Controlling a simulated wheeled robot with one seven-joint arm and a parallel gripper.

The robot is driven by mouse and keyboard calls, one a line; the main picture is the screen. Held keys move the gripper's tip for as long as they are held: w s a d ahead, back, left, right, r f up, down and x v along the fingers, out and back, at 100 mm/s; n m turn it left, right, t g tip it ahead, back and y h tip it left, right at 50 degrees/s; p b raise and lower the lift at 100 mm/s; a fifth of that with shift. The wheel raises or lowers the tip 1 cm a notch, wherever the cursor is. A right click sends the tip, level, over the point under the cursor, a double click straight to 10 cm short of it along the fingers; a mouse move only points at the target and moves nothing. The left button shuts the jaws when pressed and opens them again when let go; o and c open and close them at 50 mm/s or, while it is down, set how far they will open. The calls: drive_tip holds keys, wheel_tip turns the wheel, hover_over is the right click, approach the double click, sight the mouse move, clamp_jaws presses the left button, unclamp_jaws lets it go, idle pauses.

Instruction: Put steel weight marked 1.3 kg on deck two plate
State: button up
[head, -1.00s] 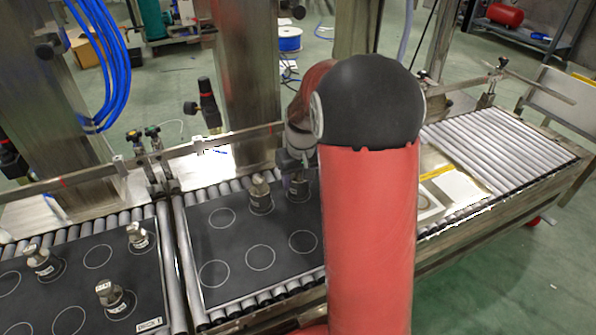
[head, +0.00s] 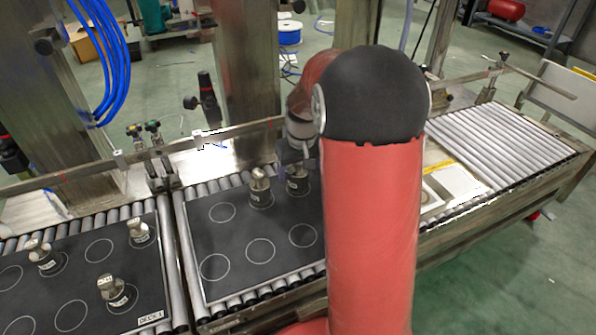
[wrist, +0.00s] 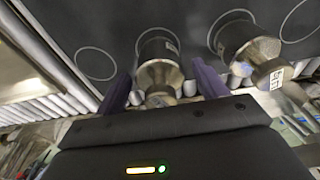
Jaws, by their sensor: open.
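The deck two plate (head: 237,232) is the dark ringed plate at centre, also in the wrist view (wrist: 112,22). Two steel weights stand on it near its far right: one (head: 261,190) at left and one (head: 298,187) beside my arm. My gripper (wrist: 161,72) is open in the wrist view, its purple fingers on either side of a weight (wrist: 160,48); contact cannot be told. The other weight (wrist: 240,40) stands to the right there, its label unreadable. In the head view my arm hides much of the gripper and the plate's right side. No 1.3 kg mark is legible.
The deck one plate (head: 75,280) at left carries three weights: one (head: 42,257), one (head: 138,232) and one (head: 112,290). Several rings on the deck two plate are empty. Bare rollers (head: 510,140) lie at right. A metal rail (head: 215,140) runs behind the plates.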

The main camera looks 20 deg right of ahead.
sight(301, 174)
wheel_tip(301, 174, up, 10)
drive_tip(key=s+p, duration=0.2)
drive_tip(key=s+a+r+t, duration=0.2)
drive_tip(key=s+a, duration=0.3)
drive_tip(key=s, duration=0.6)
drive_tip(key=s+a+r+t, duration=0.1)
drive_tip(key=s+a, duration=0.4)
drive_tip(key=s, duration=0.6)
drive_tip(key=shift+s+a+r+t, duration=0.25)
drive_tip(key=shift+r+t, duration=0.15)
drive_tip(key=shift+r, duration=0.3)
drive_tip(key=shift+r, duration=0.1)
wheel_tip(301, 174, up, 8)
drive_tip(key=p, duration=0.7)
drive_tip(key=shift+f+p, duration=0.25)
drive_tip(key=shift+p, duration=0.05)
